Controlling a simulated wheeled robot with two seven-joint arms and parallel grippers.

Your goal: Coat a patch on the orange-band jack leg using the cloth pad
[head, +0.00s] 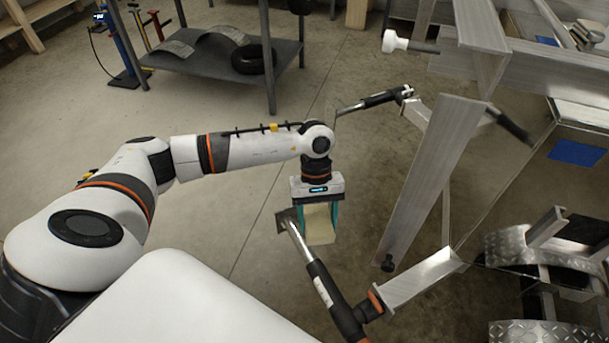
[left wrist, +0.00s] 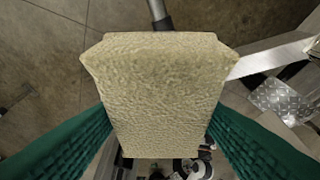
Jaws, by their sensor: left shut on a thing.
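My left gripper (head: 318,208) has teal fingers shut on a pale cream cloth pad (head: 320,230). The pad fills the middle of the left wrist view (left wrist: 160,90), between the two fingers. The orange-band jack leg (head: 328,288) is at the bottom centre of the head view, with a bare metal tube, a black sleeve and an orange band near its bracket. Its foot plate is just left of the pad. In the left wrist view a grey tube (left wrist: 158,14) shows beyond the pad's top edge. I cannot tell whether pad and leg touch. My right gripper is out of view.
A second jack leg (head: 380,98) stands out from the trailer frame farther back. The frame's aluminium beam (head: 432,180) is right of my gripper. A grey shelf table (head: 205,55) holding a black tyre (head: 253,60) stands behind. The concrete floor left of the leg is clear.

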